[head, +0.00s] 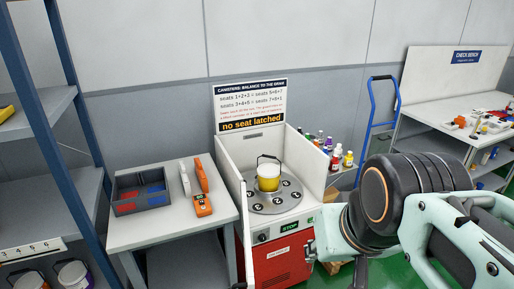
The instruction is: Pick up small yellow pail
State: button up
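A small yellow pail (268,182) with a pale rim and a raised dark handle stands upright on the round grey numbered plate (273,206) of a red and white machine (280,259). Nothing touches the pail from above. My mint and black arm fills the lower right of the head view, to the right of the machine and nearer the camera. I cannot make out my gripper's fingers in this view.
White side walls (308,164) flank the plate; a sign (251,107) stands behind. Left is a table (160,228) with a divided bin (140,191) and an orange handheld device (203,205). Bottles (337,160) stand right of the machine. A blue-framed shelf (40,190) stands far left.

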aim_at(269, 175)
jog(key=i+l+u, duration=0.15)
jog(key=l, duration=0.2)
jog(key=i+l+u, duration=0.15)
jog(key=l, duration=0.2)
jog(key=i+l+u, duration=0.3)
jog(key=i+l, duration=0.2)
jog(key=l, duration=0.25)
